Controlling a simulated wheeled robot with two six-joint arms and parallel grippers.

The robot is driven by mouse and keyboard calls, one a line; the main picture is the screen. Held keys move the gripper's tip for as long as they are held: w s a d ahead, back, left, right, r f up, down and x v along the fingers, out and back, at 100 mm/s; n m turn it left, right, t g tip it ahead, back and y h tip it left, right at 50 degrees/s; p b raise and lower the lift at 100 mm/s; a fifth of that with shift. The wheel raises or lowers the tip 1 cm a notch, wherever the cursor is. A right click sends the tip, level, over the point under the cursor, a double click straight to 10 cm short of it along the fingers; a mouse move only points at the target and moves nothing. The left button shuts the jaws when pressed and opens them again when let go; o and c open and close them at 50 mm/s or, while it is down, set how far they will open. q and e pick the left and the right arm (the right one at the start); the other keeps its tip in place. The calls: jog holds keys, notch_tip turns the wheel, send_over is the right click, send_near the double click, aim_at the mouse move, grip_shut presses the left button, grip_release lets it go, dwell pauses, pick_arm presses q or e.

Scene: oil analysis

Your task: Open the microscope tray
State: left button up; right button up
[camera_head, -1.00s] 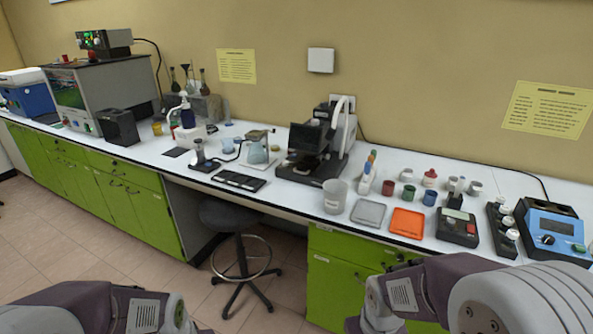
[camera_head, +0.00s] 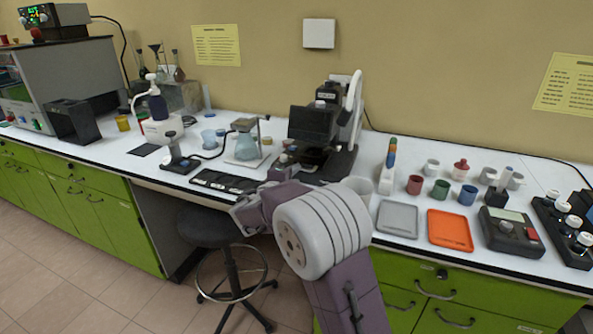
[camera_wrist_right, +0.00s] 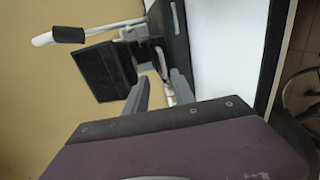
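The microscope (camera_head: 314,122) stands on the white bench, right of centre in the head view, with a dark boxy screen, a dark base and a white curved part at its right. Its tray cannot be made out; my right arm hides part of the base's front. My right gripper (camera_head: 284,168) is at the front left of the base. In the right wrist view the two grey fingers (camera_wrist_right: 161,92) are apart with nothing held between them. The microscope's dark screen (camera_wrist_right: 100,70) shows beyond them, turned sideways. My left gripper is out of view.
A black flat device (camera_head: 225,182) and a flask on a stand (camera_head: 246,147) are left of the microscope. A grey tray (camera_head: 397,218), an orange tray (camera_head: 449,230) and several cups stand to its right. A stool (camera_head: 207,226) is below the bench edge.

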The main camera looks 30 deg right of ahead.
aim_at(303, 169)
jog(key=x, duration=0.6)
jog(key=shift+w+f, duration=0.3)
jog(key=shift+f, duration=0.2)
jog(key=shift+w+d, duration=0.15)
jog(key=shift+d, duration=0.2)
jog(key=shift+d+r, duration=0.1)
jog(key=shift+d, duration=0.05)
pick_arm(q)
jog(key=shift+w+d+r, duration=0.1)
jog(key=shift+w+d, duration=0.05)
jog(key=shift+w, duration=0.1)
pick_arm(e)
jog(key=shift+w, duration=0.1)
jog(key=shift+c, duration=0.3)
jog(key=c, duration=0.6)
grip_shut()
